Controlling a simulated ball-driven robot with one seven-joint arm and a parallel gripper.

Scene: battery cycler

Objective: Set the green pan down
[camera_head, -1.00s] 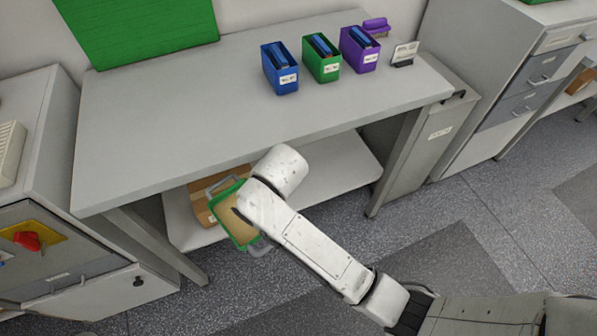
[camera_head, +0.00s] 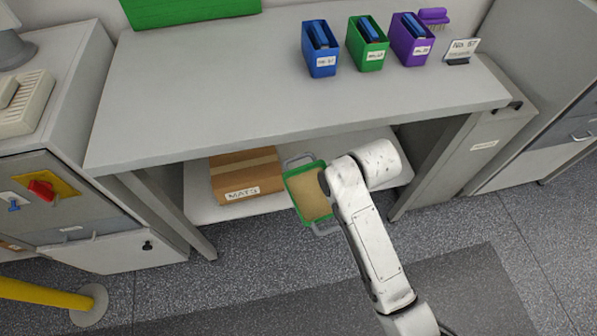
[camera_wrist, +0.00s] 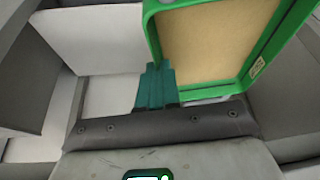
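The green pan (camera_head: 309,196) has a green rim, a tan bottom and grey handles at its ends. In the head view it is tilted, in front of the lower shelf and right of a cardboard box; my arm covers part of its right side. In the wrist view the pan (camera_wrist: 215,40) fills the upper right. My gripper (camera_wrist: 157,72) shows there as teal fingers close together against the pan's near left edge, shut on it. The exact grip is partly hidden. In the head view my gripper is hidden behind my arm.
The lower shelf (camera_head: 215,212) holds the cardboard box (camera_head: 246,172) labelled MATS. The workbench top (camera_head: 220,100) lies above it, with blue (camera_head: 320,50), green (camera_head: 367,45) and purple (camera_head: 411,40) bins at the back. A bench leg (camera_head: 178,212) stands left. The bench's middle is clear.

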